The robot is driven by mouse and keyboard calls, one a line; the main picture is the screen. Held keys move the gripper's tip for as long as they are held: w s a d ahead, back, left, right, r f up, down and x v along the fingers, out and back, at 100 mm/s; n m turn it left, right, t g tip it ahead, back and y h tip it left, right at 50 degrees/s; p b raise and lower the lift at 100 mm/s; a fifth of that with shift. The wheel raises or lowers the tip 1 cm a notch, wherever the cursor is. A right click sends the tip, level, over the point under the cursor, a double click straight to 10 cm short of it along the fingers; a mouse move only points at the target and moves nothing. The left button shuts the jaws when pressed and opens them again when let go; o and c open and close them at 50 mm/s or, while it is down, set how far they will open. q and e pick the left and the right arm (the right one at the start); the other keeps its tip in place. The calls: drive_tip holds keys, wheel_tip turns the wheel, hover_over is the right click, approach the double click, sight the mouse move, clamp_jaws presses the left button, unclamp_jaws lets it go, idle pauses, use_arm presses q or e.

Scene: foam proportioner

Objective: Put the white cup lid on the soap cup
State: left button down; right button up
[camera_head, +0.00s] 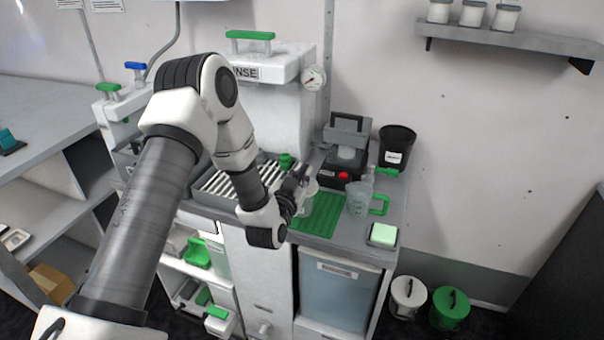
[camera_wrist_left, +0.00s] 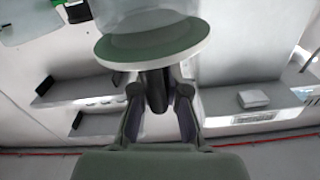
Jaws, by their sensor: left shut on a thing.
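My left gripper (camera_head: 300,180) is over the counter, beside a pale, translucent cup-like thing (camera_head: 309,196) at the left edge of the green mat. In the left wrist view, the fingers of my left gripper (camera_wrist_left: 160,92) are shut on a dark part below a pale round thing (camera_wrist_left: 150,44) with a white rim and a greenish flat face. I cannot tell whether this is the white cup lid, a cup, or both together. A clear cup (camera_head: 357,200) with a green handle stands upright to the right, apart from the gripper. My right gripper is not in view.
The green ribbed mat (camera_head: 322,212) lies on the counter, with a slatted rack (camera_head: 225,185) to its left. Behind are a grey machine with a red button (camera_head: 343,176) and a black bin (camera_head: 397,145). A small tray with a pale green block (camera_head: 383,234) sits at the front right.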

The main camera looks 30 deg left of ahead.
use_arm(q)
drive_tip(key=shift+f+b, duration=0.45)
drive_tip(key=shift+f, duration=0.15)
drive_tip(key=c, duration=1.5)
unclamp_jaws()
drive_tip(key=shift+o, duration=0.2)
drive_tip(key=shift+s, duration=0.1)
drive_tip(key=v, duration=1.1)
